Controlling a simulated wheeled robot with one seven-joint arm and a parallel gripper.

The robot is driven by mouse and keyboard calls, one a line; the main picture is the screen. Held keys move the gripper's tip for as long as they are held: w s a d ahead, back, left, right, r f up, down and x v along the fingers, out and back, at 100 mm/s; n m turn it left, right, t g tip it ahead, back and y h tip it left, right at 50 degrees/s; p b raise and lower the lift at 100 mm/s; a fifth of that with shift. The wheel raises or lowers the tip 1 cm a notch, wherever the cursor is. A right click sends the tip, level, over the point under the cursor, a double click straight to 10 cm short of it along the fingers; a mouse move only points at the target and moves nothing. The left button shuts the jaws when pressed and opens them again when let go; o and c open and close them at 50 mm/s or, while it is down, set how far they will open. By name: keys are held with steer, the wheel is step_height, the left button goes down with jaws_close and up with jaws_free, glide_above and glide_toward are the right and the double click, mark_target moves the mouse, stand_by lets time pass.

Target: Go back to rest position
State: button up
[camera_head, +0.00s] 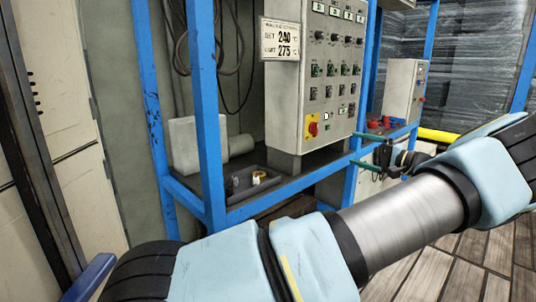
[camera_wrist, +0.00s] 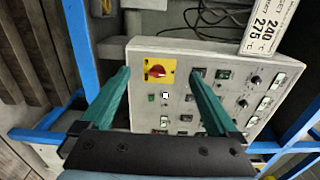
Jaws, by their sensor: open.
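My gripper (camera_head: 368,152) is at the right of centre in the head view, in front of the blue frame and to the right of the grey control cabinet (camera_head: 284,105). It also shows in the wrist view (camera_wrist: 158,74), with its two green fingers spread apart and nothing between them. Beyond the fingers, the wrist view shows the cabinet's face (camera_wrist: 185,110) with a red rotary switch (camera_wrist: 157,71) on a yellow plate. My arm stretches across the lower right of the head view, from the bottom towards the right edge.
A blue metal frame (camera_head: 208,110) carries a shelf with a dark tray (camera_head: 238,192) holding small parts. A smaller grey box (camera_head: 402,92) and red items (camera_head: 376,124) are further right. A yellow bar (camera_head: 440,136) lies behind. Plank flooring (camera_head: 425,275) shows at lower right.

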steer(key=w+a+f+n+g+h, duration=0.1)
steer(key=a+f+g, duration=0.25)
steer(key=a, duration=0.55)
steer(key=a+f+n+g, duration=0.2)
steer(key=a+f+g, duration=0.15)
steer(key=a, duration=0.65)
steer(key=s+a+f+n+g+h, duration=0.1)
steer(key=s+a+f+g+h, duration=0.15)
steer(key=s+a, duration=0.3)
steer(key=s+a+f+n+g+h, duration=0.1)
steer(key=s+a+g+h, duration=0.25)
steer(key=a, duration=0.25)
steer(key=s+a+r+n+t+h, duration=0.1)
steer(key=s+a+r+n+h, duration=0.15)
steer(key=s, duration=0.55)
steer(key=s+a+r+n+h, duration=0.1)
steer(key=s+a+h, duration=0.15)
steer(key=s, duration=0.65)
step_height(320, 180, up, 20)
steer(key=p, duration=2.1)
steer(key=shift+w+d+r, duration=0.15)
steer(key=shift+w+d, duration=0.1)
steer(key=shift+d, duration=0.15)
